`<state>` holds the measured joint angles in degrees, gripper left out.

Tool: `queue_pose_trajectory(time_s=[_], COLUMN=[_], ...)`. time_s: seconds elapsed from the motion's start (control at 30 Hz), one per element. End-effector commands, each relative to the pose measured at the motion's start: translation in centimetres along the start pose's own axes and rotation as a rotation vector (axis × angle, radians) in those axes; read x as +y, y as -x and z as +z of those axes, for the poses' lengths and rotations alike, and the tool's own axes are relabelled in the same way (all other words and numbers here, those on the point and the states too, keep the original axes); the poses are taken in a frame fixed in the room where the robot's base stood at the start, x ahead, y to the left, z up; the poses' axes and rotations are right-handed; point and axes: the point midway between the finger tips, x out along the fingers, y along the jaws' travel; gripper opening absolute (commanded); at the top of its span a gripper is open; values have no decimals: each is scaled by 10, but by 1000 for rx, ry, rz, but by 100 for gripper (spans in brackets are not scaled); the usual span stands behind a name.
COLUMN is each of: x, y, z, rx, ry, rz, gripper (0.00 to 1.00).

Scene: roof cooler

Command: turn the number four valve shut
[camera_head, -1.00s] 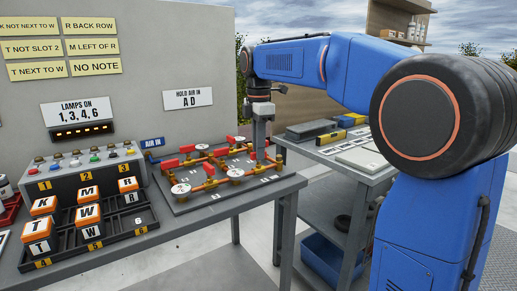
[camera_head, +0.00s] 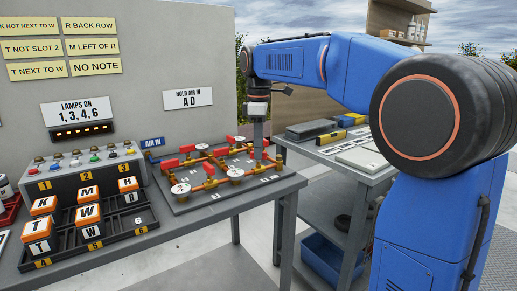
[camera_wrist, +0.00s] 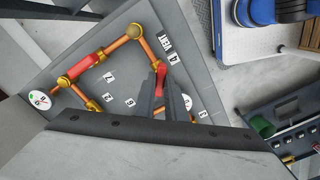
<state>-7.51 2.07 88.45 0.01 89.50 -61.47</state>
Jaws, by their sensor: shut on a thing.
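A board of copper-coloured pipes with several red valve handles (camera_head: 187,161) and round white discs (camera_head: 180,189) lies on the bench. My gripper (camera_head: 259,159) reaches down from above onto the right side of this board. The fingers and palm hide part of the handle and nearby pipes.
A lamp box with buttons (camera_head: 90,172) and a black rack of orange-topped lettered blocks (camera_head: 88,216) stand left of the board. An upright panel (camera_head: 200,60) is behind. A second bench (camera_head: 372,176) stands to the right, past a gap.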

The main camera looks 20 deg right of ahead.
Motion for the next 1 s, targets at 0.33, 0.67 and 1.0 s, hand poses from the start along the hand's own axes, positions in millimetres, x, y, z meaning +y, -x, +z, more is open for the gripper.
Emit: queue_pose_trajectory(time_s=[0.33,0.67,1.0], x=[0,0,0], y=[1,1,1], z=[0,0,0], rx=[1,1,2], ry=[-329,-603,-768], rz=[2,2,2], gripper=[0,0,0])
